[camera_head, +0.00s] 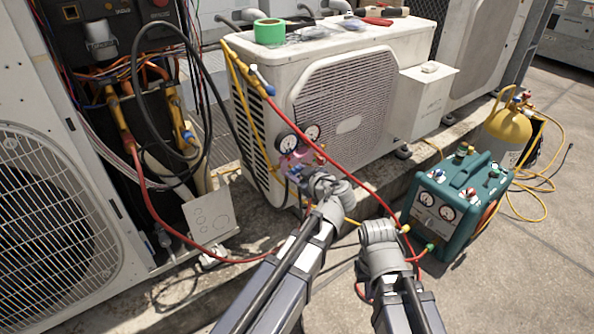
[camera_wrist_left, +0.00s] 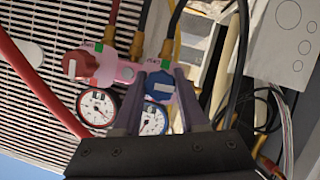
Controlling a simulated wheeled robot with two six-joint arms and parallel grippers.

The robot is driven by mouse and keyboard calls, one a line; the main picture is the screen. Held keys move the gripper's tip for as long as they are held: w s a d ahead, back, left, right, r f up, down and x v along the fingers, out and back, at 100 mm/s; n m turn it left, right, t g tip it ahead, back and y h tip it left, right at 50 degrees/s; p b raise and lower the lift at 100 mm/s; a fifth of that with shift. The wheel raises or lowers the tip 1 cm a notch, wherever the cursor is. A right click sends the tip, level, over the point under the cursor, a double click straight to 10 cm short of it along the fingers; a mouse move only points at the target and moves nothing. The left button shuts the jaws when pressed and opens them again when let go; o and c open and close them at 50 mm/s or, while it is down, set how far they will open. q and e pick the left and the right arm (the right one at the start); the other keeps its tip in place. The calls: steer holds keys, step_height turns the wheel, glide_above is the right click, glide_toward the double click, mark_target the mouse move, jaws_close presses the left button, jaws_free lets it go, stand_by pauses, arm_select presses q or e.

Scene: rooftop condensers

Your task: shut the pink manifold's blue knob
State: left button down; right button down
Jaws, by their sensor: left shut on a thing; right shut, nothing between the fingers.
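The pink manifold (camera_head: 296,159) hangs at the front left corner of the white condenser, with two dial gauges on it. In the left wrist view the manifold (camera_wrist_left: 126,71) shows a red knob (camera_wrist_left: 82,67) on the left and the blue knob (camera_wrist_left: 159,86) on the right. The blue knob has a pale bar mark across it. My left gripper (camera_wrist_left: 157,80) is shut on the blue knob, one finger on each side. In the head view my left wrist hides much of this grip. My right gripper (camera_head: 380,232) is shut and empty, apart from the manifold; its fingertips are hard to see.
Red and yellow hoses run from the manifold, and a red hose (camera_head: 352,179) passes above my arms. A teal recovery machine (camera_head: 456,215) and yellow cylinder (camera_head: 507,125) stand at the right. An open wiring cabinet (camera_head: 110,60) is at the left. Green tape (camera_head: 269,31) lies on the condenser.

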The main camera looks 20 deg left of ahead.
arm_select(q)
steer(key=m+g+y, duration=0.1)
steer(key=m+g, duration=0.1)
steer(key=m, duration=0.1)
steer(key=m+y, duration=0.1)
steer(key=m+g+b, duration=0.1)
steer(key=m, duration=0.1)
steer(key=shift+f+g+y, duration=0.15)
steer(key=shift+g+y, duration=0.15)
steer(key=shift+y, duration=0.1)
steer(key=m+g+y+b, duration=0.1)
steer(key=m+y+b, duration=0.1)
steer(key=m, duration=0.2)
steer(key=shift+s+m+g+y+b, duration=0.1)
steer(key=shift+m+g+y+b, duration=0.3)
steer(key=shift+m+y+b, duration=0.7)
steer(key=shift+m+b, duration=0.3)
steer(key=shift+m, duration=0.3)
steer(key=shift+c, duration=2.3)
jaws_free()
steer(key=shift+r, duration=0.2)
